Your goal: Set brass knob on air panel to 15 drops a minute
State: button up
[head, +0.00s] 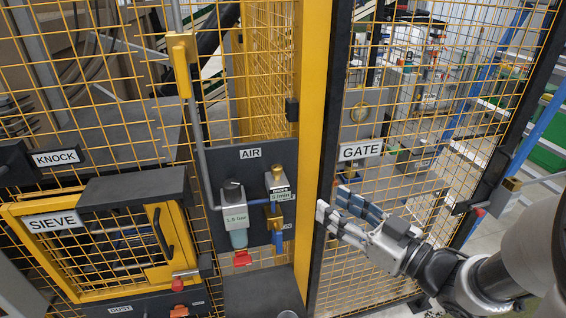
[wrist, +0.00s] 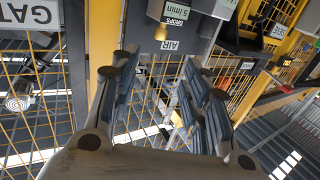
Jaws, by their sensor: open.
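The dark air panel (head: 257,168) is fixed to the yellow mesh fence, with an AIR label at its top. The brass knob (head: 277,175) sits on top of the oiler at the panel's right. Just below it a DROPS display (head: 281,196) appears to read 5 /min; it also shows in the wrist view (wrist: 180,12). A small brass part shows near the display.
A regulator marked 1.5 bar (head: 236,217) with a red knob (head: 242,258) stands left of the oiler. A yellow post (head: 312,130) and the GATE label (head: 361,150) are near my gripper. The SIEVE door (head: 85,240) is at lower left.

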aim_at(280, 171)
jog(key=b+x, duration=0.1)
jog(key=x, duration=1.6)
jog(key=shift+f, duration=0.1)
jog(key=shift+c, duration=0.2)
jog(key=shift+b, duration=0.3)
grip_shut()
